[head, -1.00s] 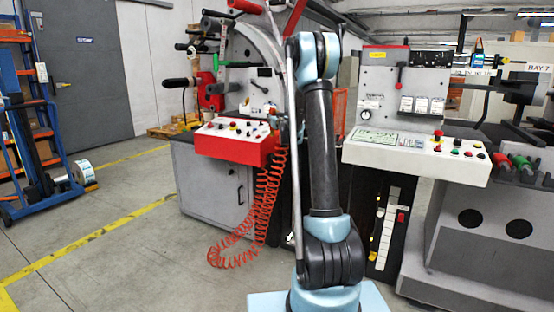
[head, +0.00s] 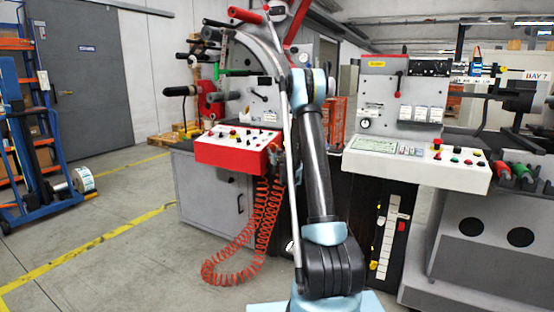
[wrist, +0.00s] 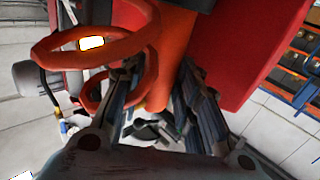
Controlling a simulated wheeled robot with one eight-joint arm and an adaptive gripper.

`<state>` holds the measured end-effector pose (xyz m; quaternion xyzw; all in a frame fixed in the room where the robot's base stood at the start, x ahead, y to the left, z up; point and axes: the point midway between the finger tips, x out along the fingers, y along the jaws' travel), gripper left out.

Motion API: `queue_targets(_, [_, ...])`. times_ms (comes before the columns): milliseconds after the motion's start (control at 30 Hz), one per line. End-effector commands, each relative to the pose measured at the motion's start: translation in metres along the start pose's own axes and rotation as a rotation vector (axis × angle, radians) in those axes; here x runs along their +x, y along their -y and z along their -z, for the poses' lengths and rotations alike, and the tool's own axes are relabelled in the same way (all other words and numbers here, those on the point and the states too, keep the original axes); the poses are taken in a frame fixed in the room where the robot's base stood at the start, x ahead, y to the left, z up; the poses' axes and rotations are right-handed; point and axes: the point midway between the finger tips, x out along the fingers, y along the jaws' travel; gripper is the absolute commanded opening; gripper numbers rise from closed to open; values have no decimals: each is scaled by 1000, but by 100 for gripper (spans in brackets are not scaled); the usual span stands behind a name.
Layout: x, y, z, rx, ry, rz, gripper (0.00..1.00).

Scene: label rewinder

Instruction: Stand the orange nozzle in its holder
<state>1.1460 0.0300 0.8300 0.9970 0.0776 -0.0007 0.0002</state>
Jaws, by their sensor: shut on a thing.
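The orange nozzle (wrist: 168,62) shows in the wrist view as a smooth orange body with a dark part at its top edge. My gripper (wrist: 160,88) is shut on it, with one dark ribbed finger on each side. An orange coiled hose (wrist: 97,62) loops beside the left finger; in the head view the hose (head: 264,222) hangs below the red control box (head: 238,149). In the head view my arm covers much of the area right of this box, and I cannot make out the nozzle there. I cannot pick out the holder in either view.
The red box's side (wrist: 245,45) lies close to the right of the nozzle in the wrist view. A white control panel (head: 418,165) stands right of my arm. A blue cart (head: 38,150) stands far left. Open floor with yellow lines lies at left.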

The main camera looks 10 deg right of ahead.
Motion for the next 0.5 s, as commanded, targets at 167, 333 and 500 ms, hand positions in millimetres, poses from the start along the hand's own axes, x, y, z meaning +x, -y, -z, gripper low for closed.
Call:
queue_targets(167, [0,0,-18,0,0,-1,1])
queue_targets(333, [0,-1,-18,0,0,-1,1])
queue_targets(500, [0,-1,-18,0,0,-1,38])
